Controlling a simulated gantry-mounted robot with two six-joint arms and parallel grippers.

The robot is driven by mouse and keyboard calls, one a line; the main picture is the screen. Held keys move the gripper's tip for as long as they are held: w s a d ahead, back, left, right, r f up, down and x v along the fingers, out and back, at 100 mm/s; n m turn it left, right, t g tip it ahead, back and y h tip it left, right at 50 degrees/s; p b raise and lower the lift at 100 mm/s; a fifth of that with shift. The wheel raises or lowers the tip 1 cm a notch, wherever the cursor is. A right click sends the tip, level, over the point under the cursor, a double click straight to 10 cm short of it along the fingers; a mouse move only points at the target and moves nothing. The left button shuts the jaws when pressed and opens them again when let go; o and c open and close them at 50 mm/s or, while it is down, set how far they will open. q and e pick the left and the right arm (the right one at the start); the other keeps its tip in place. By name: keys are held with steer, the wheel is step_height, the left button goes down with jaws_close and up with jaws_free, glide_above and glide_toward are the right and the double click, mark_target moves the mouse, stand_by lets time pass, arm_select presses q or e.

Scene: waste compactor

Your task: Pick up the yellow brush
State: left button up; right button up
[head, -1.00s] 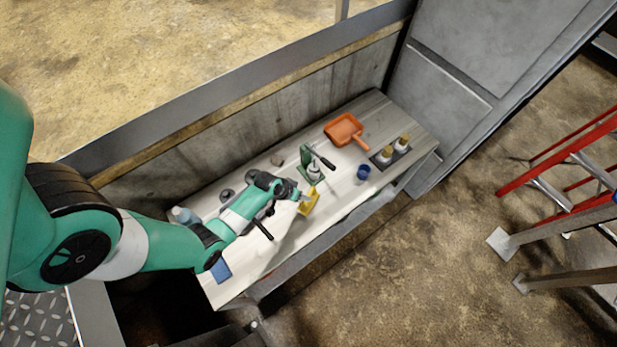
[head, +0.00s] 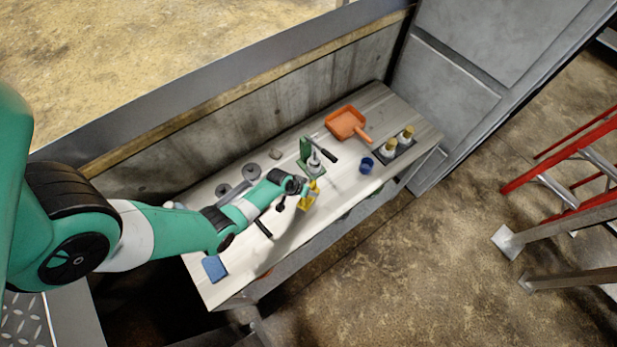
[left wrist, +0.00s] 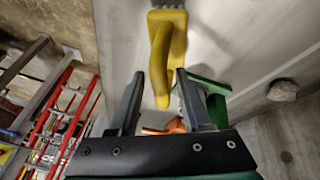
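The yellow brush (head: 308,198) lies on the pale workbench (head: 350,197), near the middle of its length. In the left wrist view the yellow brush (left wrist: 167,50) points its handle down between my two open fingers, with its head at the top edge. My left gripper (head: 300,186) is right at the brush in the head view. In the left wrist view my left gripper (left wrist: 155,92) is open, its fingers on either side of the handle tip with gaps showing. Whether the fingers are level with the handle is hard to tell. My right gripper is not in view.
A green press (head: 312,160) with a black lever stands just behind the brush. An orange dustpan (head: 346,122), a blue cup (head: 366,165) and bottles on a tray (head: 396,146) lie farther right. A blue sponge (head: 214,267) lies at the near left end.

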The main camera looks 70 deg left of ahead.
arm_select(q)
jaws_close()
stand_by(1.2)
